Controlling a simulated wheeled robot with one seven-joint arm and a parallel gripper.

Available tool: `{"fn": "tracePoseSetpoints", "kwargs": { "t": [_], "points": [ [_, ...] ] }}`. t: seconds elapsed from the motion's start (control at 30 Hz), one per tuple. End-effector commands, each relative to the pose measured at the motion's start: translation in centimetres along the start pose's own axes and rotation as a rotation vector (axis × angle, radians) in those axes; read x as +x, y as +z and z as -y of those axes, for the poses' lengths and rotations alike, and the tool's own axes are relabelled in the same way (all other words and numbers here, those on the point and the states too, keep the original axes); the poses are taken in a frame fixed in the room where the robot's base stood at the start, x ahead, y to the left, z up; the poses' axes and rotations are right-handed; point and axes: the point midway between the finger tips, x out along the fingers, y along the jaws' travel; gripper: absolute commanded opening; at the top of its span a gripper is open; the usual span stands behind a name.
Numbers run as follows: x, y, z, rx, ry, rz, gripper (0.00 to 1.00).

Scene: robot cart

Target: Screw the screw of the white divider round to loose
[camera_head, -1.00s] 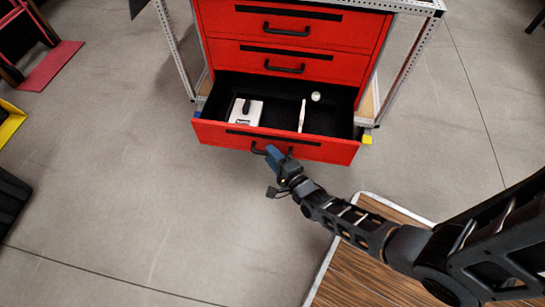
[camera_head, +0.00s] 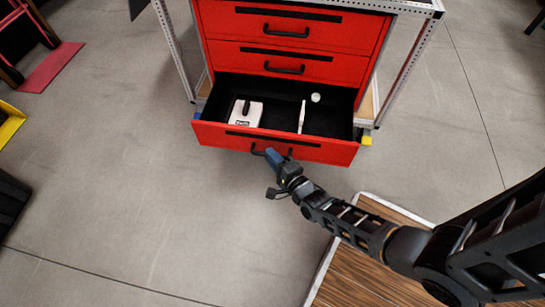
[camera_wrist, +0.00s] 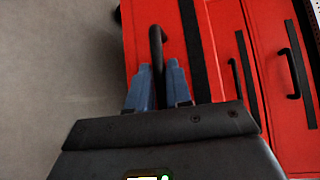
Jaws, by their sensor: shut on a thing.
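The white divider (camera_head: 302,116) stands upright inside the open bottom drawer, right of the middle. Its screw is too small to make out in the head view. My gripper (camera_head: 272,157) is at the black handle of the open drawer, outside the drawer front and below the divider in the picture. In the wrist view my gripper's blue fingers (camera_wrist: 158,88) are shut on the black drawer handle (camera_wrist: 156,45), one finger on each side of it. The divider does not show in the wrist view.
The open red drawer (camera_head: 215,136) also holds a white box with a black handle (camera_head: 246,112) at left and a small round white thing (camera_head: 316,98) at the back right. Shut red drawers (camera_head: 290,62) rise above it. Grey floor (camera_head: 120,180) is clear in front and left.

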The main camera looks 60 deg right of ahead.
Motion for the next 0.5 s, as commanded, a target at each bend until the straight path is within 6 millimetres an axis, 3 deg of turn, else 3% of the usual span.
{"fn": "tracePoseSetpoints", "kwargs": {
  "t": [0.17, 0.5],
  "points": [
    [-0.6, 0.6, -0.1, 0.0, 0.002, 0.001, 0.0],
    [-4.1, 4.0, -1.1, 0.0, 0.001, 0.0, 0.0]
  ]
}}
